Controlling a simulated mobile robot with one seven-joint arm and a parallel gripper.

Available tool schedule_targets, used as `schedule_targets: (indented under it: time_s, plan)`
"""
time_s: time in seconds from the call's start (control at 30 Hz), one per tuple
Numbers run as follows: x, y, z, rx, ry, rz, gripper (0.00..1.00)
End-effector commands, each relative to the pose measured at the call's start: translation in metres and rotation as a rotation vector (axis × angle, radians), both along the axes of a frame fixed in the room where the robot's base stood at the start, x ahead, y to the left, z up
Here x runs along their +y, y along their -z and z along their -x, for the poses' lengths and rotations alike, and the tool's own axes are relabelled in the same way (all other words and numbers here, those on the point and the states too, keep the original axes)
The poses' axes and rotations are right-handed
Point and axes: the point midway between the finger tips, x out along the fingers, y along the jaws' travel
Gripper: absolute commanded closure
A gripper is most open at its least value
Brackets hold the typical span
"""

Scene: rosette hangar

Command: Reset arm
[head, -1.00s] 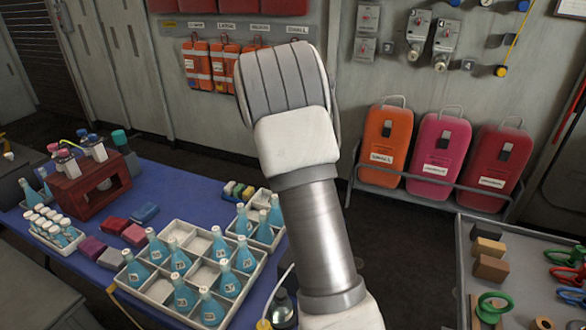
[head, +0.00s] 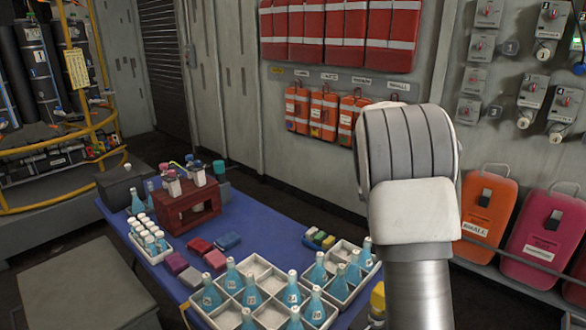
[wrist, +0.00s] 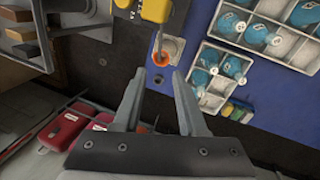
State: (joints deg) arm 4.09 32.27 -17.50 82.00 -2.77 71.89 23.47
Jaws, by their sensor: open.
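My gripper (wrist: 160,98) shows in the wrist view with its two grey fingers spread apart and nothing between them. It hangs above the dark floor beside the blue table (wrist: 285,105). In the head view my raised arm fills the right middle and the gripper itself is out of sight. The blue table (head: 262,232) holds a white divided tray (head: 270,314) of blue flasks and a smaller flask tray (head: 338,292).
A dark red rack (head: 188,208) stands on the table's far part. Orange and pink cases (head: 487,215) line the wall at right. A yellow railing (head: 60,200) is at far left. In the wrist view a yellow device (wrist: 157,12) lies close beyond the fingertips.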

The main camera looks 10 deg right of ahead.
Motion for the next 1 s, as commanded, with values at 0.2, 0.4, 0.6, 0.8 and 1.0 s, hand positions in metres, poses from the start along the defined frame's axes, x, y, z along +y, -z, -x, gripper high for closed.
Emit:
schedule_targets:
  time_s: [0.2, 0.4, 0.6, 0.8, 1.0]
  plan:
    - [0.021, -0.030, 0.017, -0.062, -0.060, -0.036, 0.59]
    - [0.057, -0.068, 0.053, -0.157, -0.174, -0.083, 0.59]
    - [0.092, -0.097, 0.096, -0.252, -0.299, -0.111, 0.59]
    - [0.125, -0.113, 0.143, -0.342, -0.430, -0.117, 0.59]
    - [0.153, -0.116, 0.191, -0.429, -0.562, -0.101, 0.59]
